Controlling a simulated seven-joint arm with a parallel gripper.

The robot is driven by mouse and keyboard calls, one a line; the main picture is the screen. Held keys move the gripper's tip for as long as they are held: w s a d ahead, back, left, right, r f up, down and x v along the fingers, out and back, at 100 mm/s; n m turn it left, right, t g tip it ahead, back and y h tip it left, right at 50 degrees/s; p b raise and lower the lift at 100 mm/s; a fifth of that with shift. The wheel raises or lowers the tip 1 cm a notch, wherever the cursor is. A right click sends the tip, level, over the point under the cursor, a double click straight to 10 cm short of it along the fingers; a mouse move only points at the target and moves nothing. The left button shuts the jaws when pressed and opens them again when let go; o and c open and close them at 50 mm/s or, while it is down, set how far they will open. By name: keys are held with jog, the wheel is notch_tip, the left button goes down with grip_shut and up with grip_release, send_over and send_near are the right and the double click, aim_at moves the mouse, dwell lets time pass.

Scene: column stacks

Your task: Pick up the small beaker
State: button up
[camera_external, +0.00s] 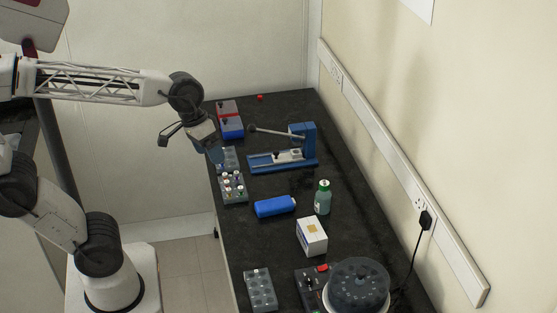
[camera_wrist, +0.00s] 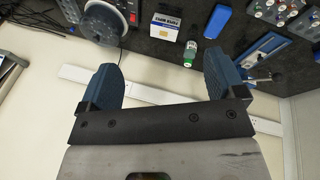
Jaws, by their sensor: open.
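I cannot make out a small beaker in either view. My gripper (camera_external: 214,153) is above the left edge of the black bench, near the vial racks. In the wrist view my gripper (camera_wrist: 161,62) has its two blue fingers wide apart, with nothing between them. The bench and wall show beyond the fingers.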

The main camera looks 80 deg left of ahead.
jog(key=w+a+r+n+t+h, duration=0.1)
jog(key=w+a+r+n+t, duration=0.15)
jog(key=w+a+n, duration=0.75)
jog(key=w+a+r+n+t+h, duration=0.1)
jog(key=w+a+n+t, duration=0.2)
jog(key=w+a+n, duration=0.75)
jog(key=w+a+f+n+t+y, duration=0.2)
jog(key=w+a+n, duration=0.2)
jog(key=a, duration=0.8)
jog(key=w+a+f+n+t+y, duration=0.15)
jog(key=w+a+n, duration=0.25)
jog(key=a, duration=0.7)
jog(key=w+a+f+n+t+y, duration=0.15)
jog(key=w+a+n, duration=0.25)
jog(key=a, duration=0.8)
notch_tip(320, 180, down, 30)
jog(key=shift+w+f, duration=0.1)
jog(key=shift+w, duration=0.05)
